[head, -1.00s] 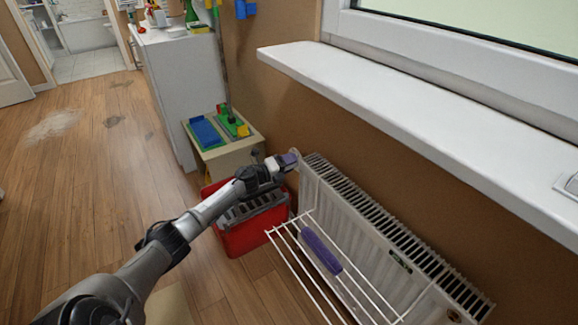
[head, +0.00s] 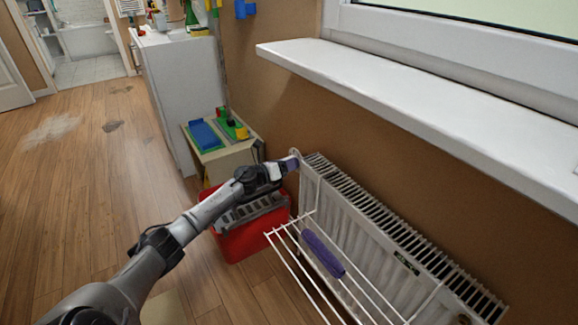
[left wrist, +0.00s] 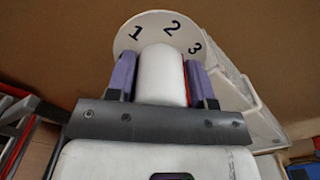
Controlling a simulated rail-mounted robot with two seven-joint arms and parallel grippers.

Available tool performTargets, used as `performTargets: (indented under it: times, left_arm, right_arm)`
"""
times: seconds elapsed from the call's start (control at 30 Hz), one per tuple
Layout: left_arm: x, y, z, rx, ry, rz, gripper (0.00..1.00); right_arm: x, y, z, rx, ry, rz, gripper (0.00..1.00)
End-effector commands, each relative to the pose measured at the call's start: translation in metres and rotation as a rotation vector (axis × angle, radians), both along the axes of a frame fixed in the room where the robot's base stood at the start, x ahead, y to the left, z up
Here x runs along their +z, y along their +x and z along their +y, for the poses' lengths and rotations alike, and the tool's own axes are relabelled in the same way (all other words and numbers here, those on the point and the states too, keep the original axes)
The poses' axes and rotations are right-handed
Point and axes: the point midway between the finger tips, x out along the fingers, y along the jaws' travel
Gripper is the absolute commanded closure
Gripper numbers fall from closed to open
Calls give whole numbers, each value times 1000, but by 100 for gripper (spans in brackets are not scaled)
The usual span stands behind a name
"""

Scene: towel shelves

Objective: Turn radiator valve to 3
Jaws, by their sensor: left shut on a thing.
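The white radiator valve knob (left wrist: 160,75) stands upright between the purple fingertips of my left gripper (left wrist: 162,82) in the left wrist view. The gripper is shut on it. Behind it is a pale round dial (left wrist: 153,20) with the numbers 1, 2 and 3. The knob's top end lies between the 1 and the 2, nearer the 2; the 3 is to its right. In the head view my left gripper (head: 291,163) is at the far end of the white radiator (head: 345,215), mostly covering the knob. My right gripper is not in view.
A red crate (head: 245,241) and a small toy table (head: 225,162) stand near my left arm. A white windowsill (head: 400,105) juts out above.

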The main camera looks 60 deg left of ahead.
Motion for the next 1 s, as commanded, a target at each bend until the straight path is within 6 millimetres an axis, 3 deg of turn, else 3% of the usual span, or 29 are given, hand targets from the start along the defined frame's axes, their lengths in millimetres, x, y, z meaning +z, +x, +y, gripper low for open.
performTargets:
  times: [0.53, 0.57, 0.67, 1.0]
  left_arm:
    - [1, 0, 0, 0, 24, 0, 76]
    - [1, 0, 0, 0, 24, 0, 51]
    - [0, 0, 0, 0, 24, 0, 42]
    - [0, -4, 0, 0, 23, 2, 41]
  right_arm:
    - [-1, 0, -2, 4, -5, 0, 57]
    - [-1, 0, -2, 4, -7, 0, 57]
    - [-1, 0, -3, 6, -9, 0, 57]
    - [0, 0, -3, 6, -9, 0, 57]
